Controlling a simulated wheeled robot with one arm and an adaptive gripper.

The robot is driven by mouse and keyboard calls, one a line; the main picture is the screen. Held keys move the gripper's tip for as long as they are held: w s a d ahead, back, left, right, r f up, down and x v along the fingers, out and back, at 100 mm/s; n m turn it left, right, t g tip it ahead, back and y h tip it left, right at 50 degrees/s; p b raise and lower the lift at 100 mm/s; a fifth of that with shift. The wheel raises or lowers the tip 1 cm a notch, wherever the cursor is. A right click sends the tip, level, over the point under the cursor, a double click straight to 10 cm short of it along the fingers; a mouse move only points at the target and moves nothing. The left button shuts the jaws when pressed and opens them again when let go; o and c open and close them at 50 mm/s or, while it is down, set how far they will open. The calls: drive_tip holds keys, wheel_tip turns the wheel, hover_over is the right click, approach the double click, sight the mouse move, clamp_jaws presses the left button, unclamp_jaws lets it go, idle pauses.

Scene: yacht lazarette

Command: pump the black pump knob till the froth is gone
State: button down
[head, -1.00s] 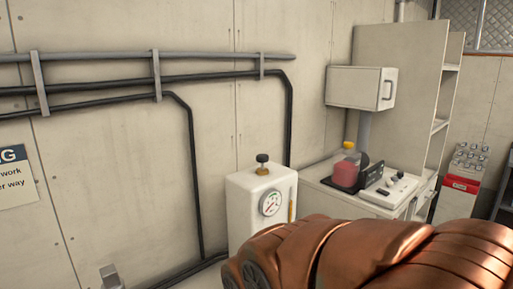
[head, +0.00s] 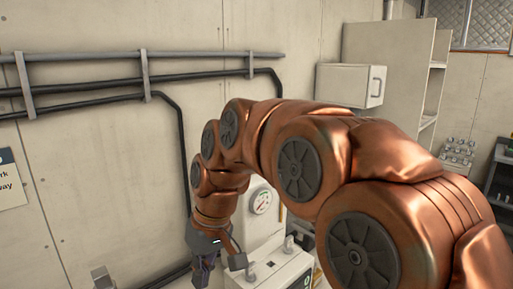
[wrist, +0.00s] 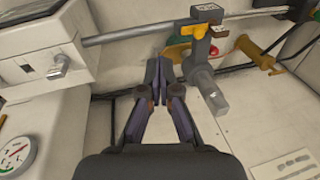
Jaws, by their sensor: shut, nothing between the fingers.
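The white pump housing with a round dial gauge (head: 261,201) stands against the wall in the head view, partly covered by my arm. The gauge also shows at the lower left edge of the wrist view (wrist: 14,155). The black pump knob is hidden behind my arm in the head view, and I cannot make it out in the wrist view. My gripper (head: 201,279) points down in front of and left of the housing. In the wrist view my gripper (wrist: 157,76) has its fingers together and empty. No froth is visible.
A grey pipe (wrist: 140,32) with a clamp and grey handle (wrist: 213,97) crosses beyond my fingers, beside a yellow fitting (wrist: 255,56). A white box with a grey knob (wrist: 57,66) is at upper left.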

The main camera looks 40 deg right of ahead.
drive_tip(key=w+d+r+t+y+p, duration=0.1)
drive_tip(key=w+d+r+t, duration=0.1)
drive_tip(key=w+d+r, duration=0.6)
drive_tip(key=w+d+r+t+y, duration=0.15)
drive_tip(key=w+d+r, duration=0.3)
drive_tip(key=w, duration=0.45)
drive_tip(key=w+d+r+t+h, duration=0.1)
drive_tip(key=d+r, duration=0.2)
drive_tip(key=d, duration=0.4)
drive_tip(key=w+d+r+t+h+p, duration=0.1)
drive_tip(key=w+d+r+t, duration=0.1)
drive_tip(key=d, duration=0.6)
drive_tip(key=w+d+r+t+h, duration=0.1)
drive_tip(key=d+r, duration=0.3)
drive_tip(key=d, duration=0.3)
drive_tip(key=shift+w+d+r+n+t, duration=0.15)
drive_tip(key=shift+w+d+n+t, duration=0.15)
drive_tip(key=shift+d+t, duration=0.1)
drive_tip(key=shift+w, duration=0.15)
drive_tip(key=p+x, duration=0.2)
drive_tip(key=x, duration=0.8)
drive_tip(key=shift+f+p, duration=0.75)
drive_tip(key=shift+f, duration=1.2)
